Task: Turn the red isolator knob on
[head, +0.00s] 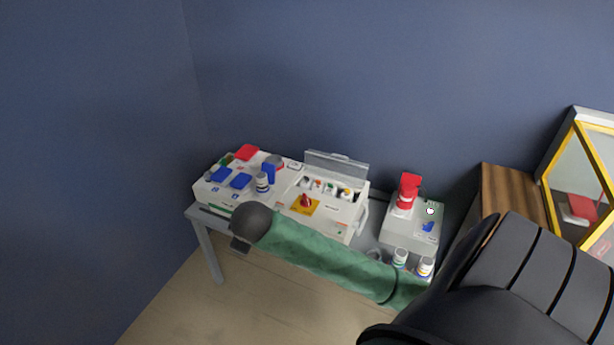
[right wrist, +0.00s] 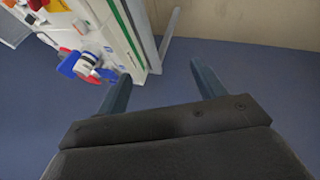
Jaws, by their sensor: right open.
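The red isolator knob (head: 306,200) sits on a yellow plate (head: 302,209) on the front of the middle socket box (head: 337,216) in the head view. My right arm comes in from the right, in front of the boxes. My right gripper (head: 240,244) is at the lower left of the knob, apart from it, near the front of the left box; its fingers are mostly hidden behind the wrist. In the right wrist view the right gripper (right wrist: 160,68) is open and empty, beside the edge of a white box. I cannot make out the knob surely there. My left gripper is not in view.
The left box (head: 218,195) carries blue covers and a red cover. A blue plug (head: 268,174) stands between the boxes. A right box (head: 410,232) carries a red part (head: 408,190). A wooden cabinet (head: 513,192) and yellow-framed panel (head: 580,180) stand at right.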

